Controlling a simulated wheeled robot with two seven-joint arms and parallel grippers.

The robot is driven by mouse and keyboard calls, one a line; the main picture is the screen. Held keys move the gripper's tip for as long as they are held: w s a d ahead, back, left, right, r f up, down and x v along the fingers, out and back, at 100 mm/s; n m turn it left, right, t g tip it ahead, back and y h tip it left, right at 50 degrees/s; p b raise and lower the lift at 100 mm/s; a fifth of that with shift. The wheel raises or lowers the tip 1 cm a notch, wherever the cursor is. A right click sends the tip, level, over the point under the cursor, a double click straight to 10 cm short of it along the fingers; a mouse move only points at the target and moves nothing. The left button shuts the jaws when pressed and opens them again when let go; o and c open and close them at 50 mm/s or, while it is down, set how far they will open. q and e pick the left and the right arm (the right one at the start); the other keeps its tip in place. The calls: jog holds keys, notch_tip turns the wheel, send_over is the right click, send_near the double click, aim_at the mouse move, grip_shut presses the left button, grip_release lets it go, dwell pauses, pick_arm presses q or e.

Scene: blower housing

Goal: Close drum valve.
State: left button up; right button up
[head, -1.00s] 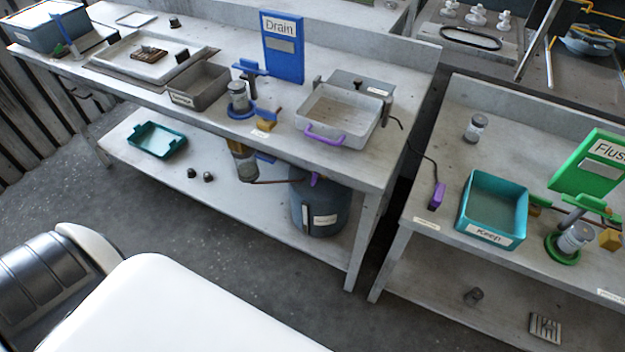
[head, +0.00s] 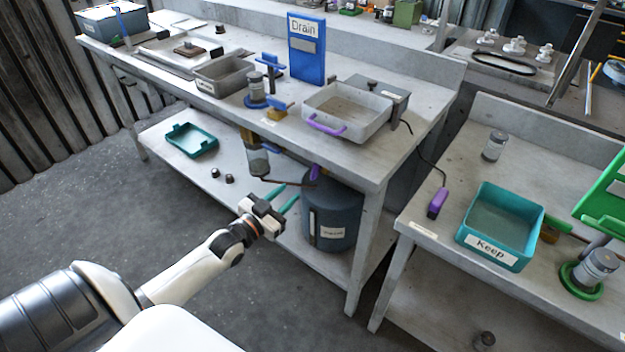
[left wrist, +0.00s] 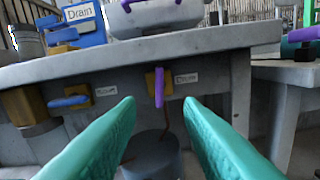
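The drum valve (left wrist: 160,88) shows in the left wrist view as a yellow body with a purple lever pointing down, under the table edge. A label beside it appears to read "Drum". In the head view its purple lever (head: 314,172) shows just above the dark drum (head: 334,215); the drum also shows in the left wrist view (left wrist: 152,158). My left gripper (head: 284,197) is open and empty, its two teal fingers apart. In the left wrist view the lever lies beyond the gap between the fingertips (left wrist: 160,103), not touched. My right gripper is not in view.
A second valve with a blue lever (left wrist: 68,101) sits left of the drum valve under the same table edge (left wrist: 210,42). A table leg (head: 362,250) stands right of the drum. A teal tray (head: 191,139) lies on the lower shelf. The floor in front is clear.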

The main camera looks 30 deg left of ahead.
aim_at(313, 172)
pick_arm(q)
jog(key=w, duration=1)
jog(key=shift+w+d+f, duration=0.1)
jog(key=shift+w+d, duration=0.3)
jog(key=shift+c, duration=0.5)
grip_shut()
